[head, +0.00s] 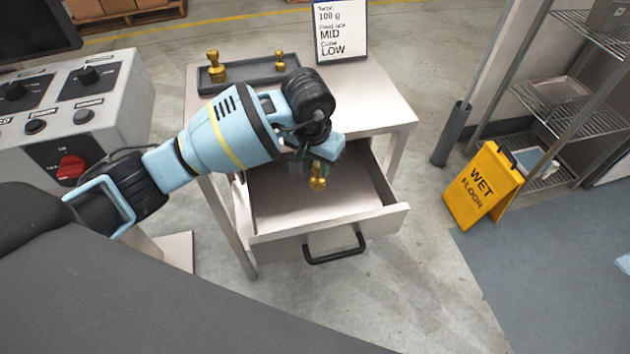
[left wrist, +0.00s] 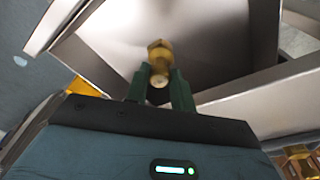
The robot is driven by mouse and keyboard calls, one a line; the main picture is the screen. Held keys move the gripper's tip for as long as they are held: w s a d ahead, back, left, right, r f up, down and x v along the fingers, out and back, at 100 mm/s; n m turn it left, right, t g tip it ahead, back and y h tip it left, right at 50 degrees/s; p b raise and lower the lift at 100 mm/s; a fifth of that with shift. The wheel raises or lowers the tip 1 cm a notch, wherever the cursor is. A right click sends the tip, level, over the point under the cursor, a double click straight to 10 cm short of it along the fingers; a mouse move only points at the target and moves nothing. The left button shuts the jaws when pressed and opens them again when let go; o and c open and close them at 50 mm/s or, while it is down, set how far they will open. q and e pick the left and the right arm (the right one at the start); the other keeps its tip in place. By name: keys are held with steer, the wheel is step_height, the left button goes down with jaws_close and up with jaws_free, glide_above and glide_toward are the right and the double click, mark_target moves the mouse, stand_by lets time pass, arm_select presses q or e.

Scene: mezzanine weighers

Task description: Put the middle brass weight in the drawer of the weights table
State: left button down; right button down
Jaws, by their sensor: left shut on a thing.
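The brass weight (head: 317,178) is held by my left gripper (head: 312,168), over the open drawer (head: 330,215) of the weights table (head: 385,105). In the left wrist view the green fingers (left wrist: 160,92) are shut on the same weight (left wrist: 159,52), with the drawer's inside (left wrist: 200,35) beyond it. I cannot tell how high the weight is above the drawer floor. A larger brass weight (head: 215,68) and a smaller one (head: 280,62) stand on the dark tray (head: 250,73) on the tabletop, with a gap between them. My right gripper is not in view.
The drawer has a black handle (head: 334,252) and looks otherwise empty. A sign card (head: 342,30) reading MID and LOW stands at the table's back. A control console (head: 75,110) is at left. A yellow wet floor sign (head: 482,187) and wire shelves (head: 575,85) are at right.

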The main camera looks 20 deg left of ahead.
mark_target(316, 180)
arm_select(q)
steer(key=shift+w+f, duration=0.1)
steer(key=shift+f, duration=3.5)
steer(key=shift+f, duration=0.1)
steer(key=shift+f, duration=0.15)
steer(key=c, duration=1.2)
jaws_free()
steer(key=r, duration=0.4)
steer(key=s+r, duration=0.1)
steer(key=r, duration=0.3)
steer(key=s+r, duration=0.1)
steer(key=r, duration=0.3)
steer(key=shift+a+r+p, duration=0.15)
steer(key=shift+a+p, duration=0.05)
steer(key=shift+p, duration=0.1)
